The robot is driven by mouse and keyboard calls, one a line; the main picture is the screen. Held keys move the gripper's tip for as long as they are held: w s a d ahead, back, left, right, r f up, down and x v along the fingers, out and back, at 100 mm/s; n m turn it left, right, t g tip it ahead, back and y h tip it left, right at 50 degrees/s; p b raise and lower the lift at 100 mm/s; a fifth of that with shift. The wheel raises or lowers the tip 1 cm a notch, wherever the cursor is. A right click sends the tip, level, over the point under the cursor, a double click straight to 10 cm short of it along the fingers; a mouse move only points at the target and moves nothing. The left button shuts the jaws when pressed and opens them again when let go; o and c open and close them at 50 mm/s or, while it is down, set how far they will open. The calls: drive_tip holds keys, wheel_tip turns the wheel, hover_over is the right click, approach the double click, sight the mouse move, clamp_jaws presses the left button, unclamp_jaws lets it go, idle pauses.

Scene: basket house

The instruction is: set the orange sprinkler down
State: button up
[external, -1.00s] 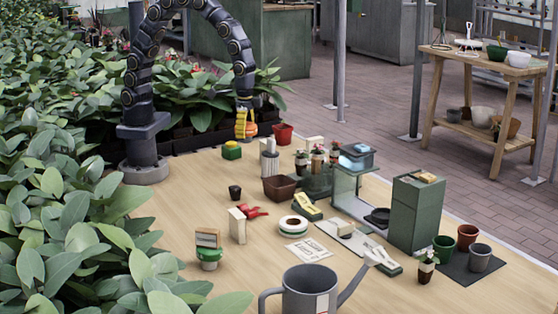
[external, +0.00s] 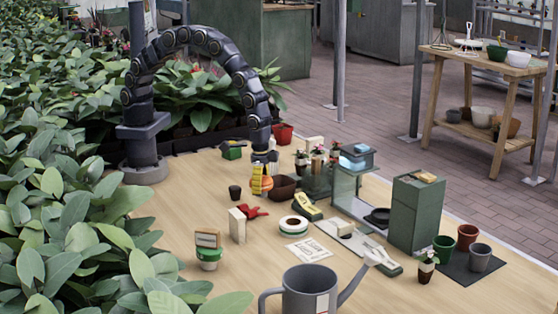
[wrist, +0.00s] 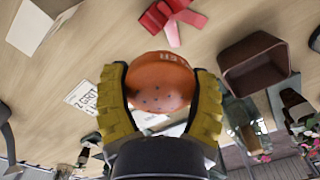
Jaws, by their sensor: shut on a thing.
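The orange sprinkler (wrist: 158,82) is round, with small dark holes on its face, and sits between the yellow fingers of my gripper (wrist: 160,100) in the wrist view. My gripper is shut on it. In the external view my gripper (external: 261,180) points down over the table (external: 170,240), and the sprinkler (external: 267,184) shows partly behind the yellow fingers. I cannot tell whether the sprinkler touches the table.
A brown square pot (external: 284,188) is just right of my gripper. The table's left middle is clear.

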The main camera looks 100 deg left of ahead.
sight(270, 221)
drive_tip(key=w+f, duration=0.1)
drive_tip(key=w+d+f, duration=0.1)
drive_tip(key=f, duration=0.1)
drive_tip(key=shift+w+f, duration=0.15)
drive_tip(key=shift+w, duration=0.1)
drive_tip(key=shift+w+f, duration=0.15)
drive_tip(key=shift+f, duration=1.45)
drive_tip(key=shift+f, duration=0.1)
drive_tip(key=o, duration=1.1)
drive_tip(key=shift+o, duration=0.2)
